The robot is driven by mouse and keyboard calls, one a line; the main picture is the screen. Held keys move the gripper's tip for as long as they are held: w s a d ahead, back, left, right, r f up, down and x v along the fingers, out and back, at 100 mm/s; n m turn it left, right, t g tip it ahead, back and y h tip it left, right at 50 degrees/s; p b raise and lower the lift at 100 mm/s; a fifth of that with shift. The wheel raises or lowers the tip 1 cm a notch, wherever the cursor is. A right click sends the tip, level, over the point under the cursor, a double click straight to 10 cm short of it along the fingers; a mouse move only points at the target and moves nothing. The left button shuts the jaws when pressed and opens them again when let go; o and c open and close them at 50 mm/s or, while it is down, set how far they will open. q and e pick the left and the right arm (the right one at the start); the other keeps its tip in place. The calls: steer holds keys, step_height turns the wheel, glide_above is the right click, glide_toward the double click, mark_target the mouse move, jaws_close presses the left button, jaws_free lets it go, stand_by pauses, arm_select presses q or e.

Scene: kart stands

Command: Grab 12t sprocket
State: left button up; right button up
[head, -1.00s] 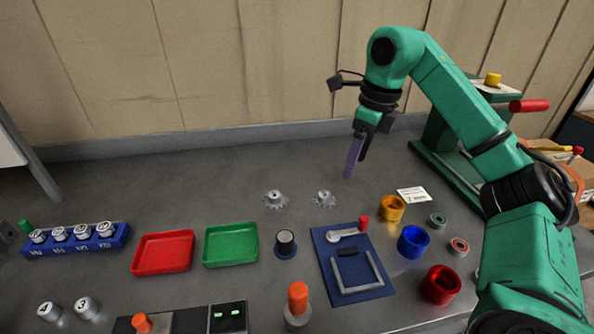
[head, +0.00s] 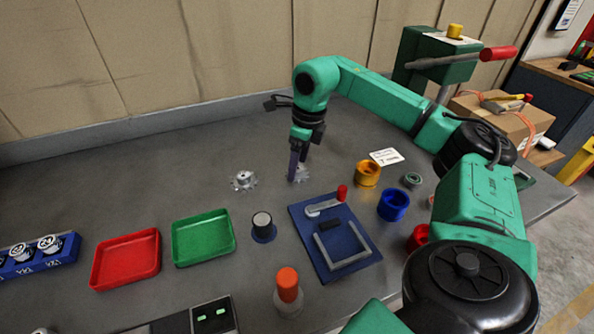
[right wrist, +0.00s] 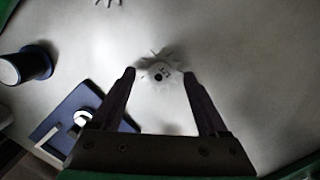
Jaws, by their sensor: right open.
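Two small grey toothed sprockets sit on the dark bench. The left sprocket (head: 243,180) stands clear; its edge also shows at the top of the right wrist view (right wrist: 108,2). My right gripper (head: 297,171) points down over the right sprocket (head: 303,174), partly hiding it. In the right wrist view the open fingers (right wrist: 159,75) straddle that sprocket (right wrist: 160,68), one tip on each side, with nothing gripped. Its marking is too small to read, so I cannot tell which sprocket is the 12t. My left gripper is out of view.
Red (head: 124,262) and green (head: 203,240) trays stand left. Yellow (head: 368,173) and blue (head: 393,205) cups stand right, beside a white card (head: 385,157).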

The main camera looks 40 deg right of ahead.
steer(key=shift+w+f, duration=0.1)
steer(key=shift+f, duration=0.2)
jaws_close()
steer(key=shift+r, duration=0.1)
